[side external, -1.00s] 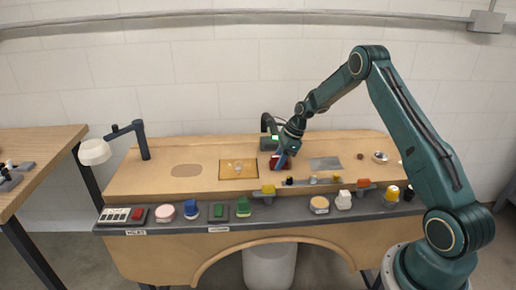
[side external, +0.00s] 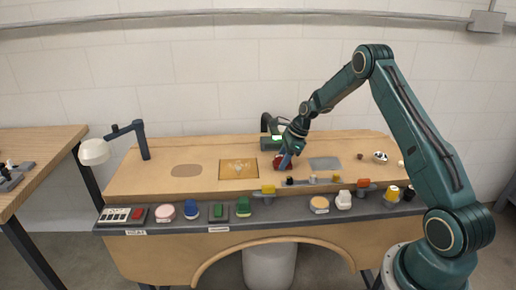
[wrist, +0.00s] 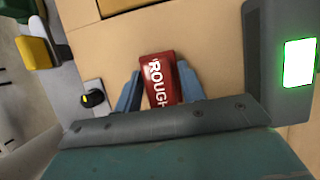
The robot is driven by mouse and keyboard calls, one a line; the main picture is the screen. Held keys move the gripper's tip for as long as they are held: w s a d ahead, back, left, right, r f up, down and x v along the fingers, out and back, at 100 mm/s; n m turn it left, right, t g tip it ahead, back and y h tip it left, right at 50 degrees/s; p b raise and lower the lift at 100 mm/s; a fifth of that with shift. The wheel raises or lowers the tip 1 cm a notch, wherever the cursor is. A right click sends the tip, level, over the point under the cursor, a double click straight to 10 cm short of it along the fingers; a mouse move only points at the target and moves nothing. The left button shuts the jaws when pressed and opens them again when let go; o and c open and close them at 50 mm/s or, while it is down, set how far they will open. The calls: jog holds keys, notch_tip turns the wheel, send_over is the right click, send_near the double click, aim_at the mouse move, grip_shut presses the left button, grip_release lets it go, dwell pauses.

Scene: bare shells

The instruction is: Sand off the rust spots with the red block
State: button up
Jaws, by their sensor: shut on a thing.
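My gripper (side external: 286,158) is shut on the red block (wrist: 160,72), which has "ROUGH" in white letters on it. In the wrist view, one blue-grey finger is on each side of the block. In the side view, the block (side external: 279,162) is low over the wooden bench, just right of a framed golden panel (side external: 224,170). Pale orange marks (side external: 239,165) show in the middle of the panel; I cannot tell if they are the rust spots. I cannot tell if the block touches the bench.
A device with a lit green screen (wrist: 299,63) stands close beside my gripper. A grey plate (side external: 325,163) lies to the right. Several coloured blocks and pads line the grey front shelf (side external: 275,213). A lamp (side external: 95,152) stands at left. The bench's left part is mostly clear.

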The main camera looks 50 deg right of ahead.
aim_at(294, 166)
jog(key=s+d, duration=0.4)
notch_tip(294, 166, up, 8)
dwell(0.8)
jog(key=shift+a+r, duration=0.1)
jog(key=shift+a, duration=0.05)
dwell(0.4)
